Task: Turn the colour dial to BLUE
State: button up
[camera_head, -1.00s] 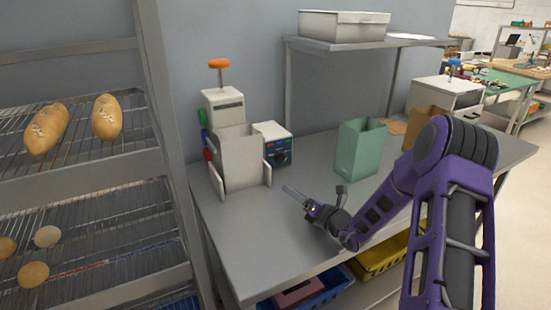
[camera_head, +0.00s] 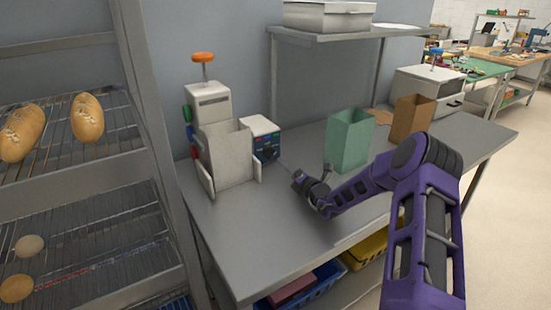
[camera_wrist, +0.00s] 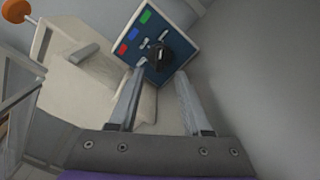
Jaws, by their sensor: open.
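The colour dial is a round black knob (camera_wrist: 158,57) on a dark blue panel (camera_wrist: 170,35) in the wrist view. Green, blue and red patches lie along the panel's left side, and small light marks sit around the knob. Which patch the dial points to I cannot tell. The panel is the front of a small white box (camera_head: 257,127), beside a larger white machine. My gripper (camera_wrist: 160,90) is open and empty, its fingers reaching toward the panel with the knob between and beyond their tips. In the head view my gripper (camera_head: 282,166) is just in front of the box.
The white machine (camera_head: 230,160) with an orange-topped lever (camera_head: 203,58) stands left of the box. A green bag (camera_head: 348,140) and a brown bag (camera_head: 411,118) stand to the right on the grey table (camera_head: 300,240). A bread rack (camera_head: 70,170) is at left.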

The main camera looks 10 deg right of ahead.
aim_at(273, 155)
jog(key=x, duration=0.7)
grip_shut()
